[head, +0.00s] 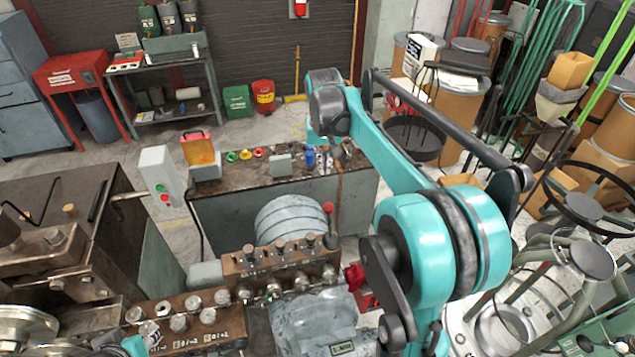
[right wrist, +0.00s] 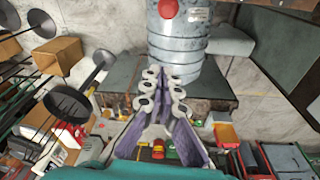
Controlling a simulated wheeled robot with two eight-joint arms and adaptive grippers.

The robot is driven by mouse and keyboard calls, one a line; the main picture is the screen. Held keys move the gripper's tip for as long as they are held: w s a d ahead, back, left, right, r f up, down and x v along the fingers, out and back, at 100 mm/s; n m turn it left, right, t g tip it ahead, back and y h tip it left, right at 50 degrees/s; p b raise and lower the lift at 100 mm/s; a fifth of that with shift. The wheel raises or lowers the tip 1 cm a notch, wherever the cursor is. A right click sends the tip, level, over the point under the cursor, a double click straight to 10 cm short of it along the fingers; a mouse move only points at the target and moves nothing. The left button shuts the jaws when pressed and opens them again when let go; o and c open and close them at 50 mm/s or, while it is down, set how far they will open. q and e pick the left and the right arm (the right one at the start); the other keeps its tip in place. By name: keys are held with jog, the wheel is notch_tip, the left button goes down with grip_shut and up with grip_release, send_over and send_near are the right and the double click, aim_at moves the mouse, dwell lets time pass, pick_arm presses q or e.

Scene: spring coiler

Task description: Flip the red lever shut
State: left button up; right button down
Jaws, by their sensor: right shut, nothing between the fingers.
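The red lever (head: 328,208) has a round red knob on a dark stem. It stands upright beside the grey ribbed drum on the machine in the head view. Its red knob also shows at the top edge of the right wrist view (right wrist: 168,9), in front of the drum. My right gripper (right wrist: 165,76) is shut and empty. In the right wrist view its fingertips point towards the drum and are apart from the knob. In the head view my right arm reaches over the bench behind the machine, and its fingers are hard to make out. My left gripper is not clearly in view.
The grey ribbed drum (head: 293,218) and a row of machine levers (head: 282,248) are close to the red lever. Another red knob (head: 355,276) sits lower right. A bench (head: 240,182) with small coloured items stands behind. Barrels and stands crowd the right side.

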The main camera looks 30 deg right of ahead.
aim_at(330, 219)
pick_arm(q)
notch_tip(330, 219, up, 2)
jog(key=shift+s+r+p, duration=0.1)
jog(key=shift+s+p, duration=0.05)
jog(key=shift+p, duration=0.85)
pick_arm(e)
notch_tip(330, 219, down, 9)
jog(key=s, duration=0.2)
jog(key=shift+s+a, duration=0.3)
jog(key=shift+s, duration=0.05)
jog(key=shift+s, duration=0.1)
